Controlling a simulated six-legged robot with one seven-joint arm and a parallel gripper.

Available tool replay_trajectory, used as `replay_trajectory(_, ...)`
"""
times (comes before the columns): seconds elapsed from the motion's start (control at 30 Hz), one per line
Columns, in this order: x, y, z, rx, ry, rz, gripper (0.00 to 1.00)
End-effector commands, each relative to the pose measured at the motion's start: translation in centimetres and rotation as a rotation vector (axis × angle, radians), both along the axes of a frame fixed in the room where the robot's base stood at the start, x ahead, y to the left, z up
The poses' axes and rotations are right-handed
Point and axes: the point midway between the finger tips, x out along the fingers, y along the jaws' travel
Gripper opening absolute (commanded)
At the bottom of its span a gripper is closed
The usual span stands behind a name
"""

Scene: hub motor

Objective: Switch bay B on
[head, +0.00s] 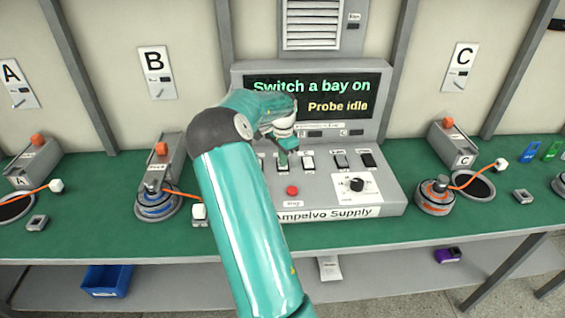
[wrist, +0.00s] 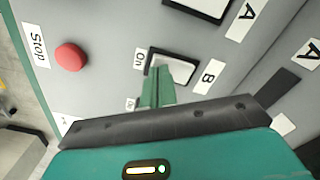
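The supply console (head: 395,205) stands on the green bench, its screen (head: 325,97) reading "Switch a bay on" and "Probe idle". My gripper (head: 284,158) is over its row of rocker switches. In the wrist view my gripper (wrist: 158,75) has its green fingers together, with nothing seen between them. The tips are at the bay B switch (wrist: 182,63), a white rocker in a dark frame, between the labels "On" and "B". They overlap its lower part; I cannot tell if they touch. The fingers hide part of the rocker.
The red stop button (wrist: 71,57) is left of the switch in the wrist view. The bay A switch (wrist: 203,5) is above it. Motors at bay B (head: 157,205) and bay C (head: 435,198) stand either side.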

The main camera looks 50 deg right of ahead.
Motion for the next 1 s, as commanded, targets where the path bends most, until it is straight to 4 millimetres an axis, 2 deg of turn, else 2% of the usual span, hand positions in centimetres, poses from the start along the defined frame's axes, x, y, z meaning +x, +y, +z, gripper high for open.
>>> replay_trajectory(0.33, 0.0, 0.0, -0.1, -0.001, 0.0, 0.0, 0.0)
replay_trajectory(1.0, 0.0, 0.0, 4.7, -0.002, -0.002, 0.0, 0.0)
